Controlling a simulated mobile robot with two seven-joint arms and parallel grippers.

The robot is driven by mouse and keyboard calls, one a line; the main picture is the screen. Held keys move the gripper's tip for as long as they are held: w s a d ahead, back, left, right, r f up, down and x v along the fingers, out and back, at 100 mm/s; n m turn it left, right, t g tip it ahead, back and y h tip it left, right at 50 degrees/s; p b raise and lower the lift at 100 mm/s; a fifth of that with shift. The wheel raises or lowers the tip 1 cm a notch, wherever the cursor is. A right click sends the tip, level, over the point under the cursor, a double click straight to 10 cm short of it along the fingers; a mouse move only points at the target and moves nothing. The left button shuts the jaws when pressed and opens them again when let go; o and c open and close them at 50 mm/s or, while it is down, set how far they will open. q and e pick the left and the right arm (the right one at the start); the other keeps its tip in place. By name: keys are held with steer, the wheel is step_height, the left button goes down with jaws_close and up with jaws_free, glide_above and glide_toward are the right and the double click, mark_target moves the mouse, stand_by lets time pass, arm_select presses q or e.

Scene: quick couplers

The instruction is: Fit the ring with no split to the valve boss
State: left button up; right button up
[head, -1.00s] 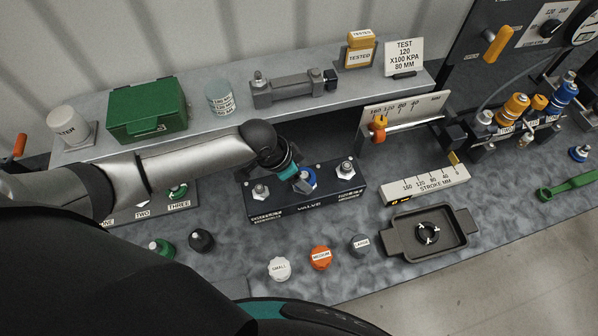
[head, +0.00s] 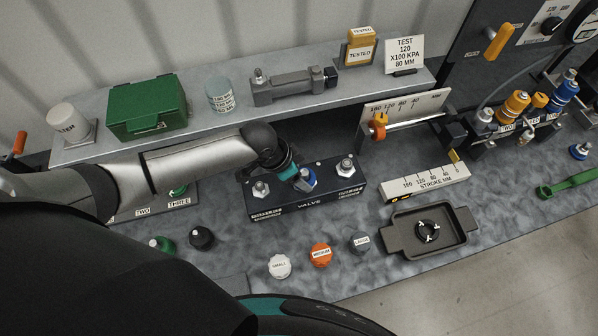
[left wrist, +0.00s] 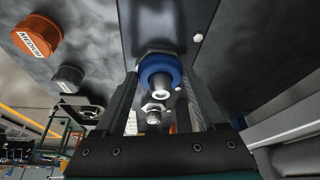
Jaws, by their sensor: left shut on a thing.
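The dark valve block (head: 326,197) stands on the bench with a row of metal fittings on top. A blue collar (head: 309,178) sits at its middle fitting; it also shows in the left wrist view (left wrist: 161,72) around a metal stem. My left gripper (head: 301,180) is at this collar, shut on it, with one finger on each side in the wrist view. Whether the collar is fully seated cannot be told. A black ring with white marks (head: 419,236) lies in the dark tray (head: 400,236); whether it has a split is too small to tell. My right gripper is not in view.
A raised shelf (head: 235,126) runs behind.

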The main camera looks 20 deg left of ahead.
arm_select(q)
steer(key=shift+f, duration=0.2)
steer(key=o, duration=1.1)
steer(key=p+v, duration=0.1)
steer(key=v, duration=1.4)
steer(key=shift+r, duration=0.15)
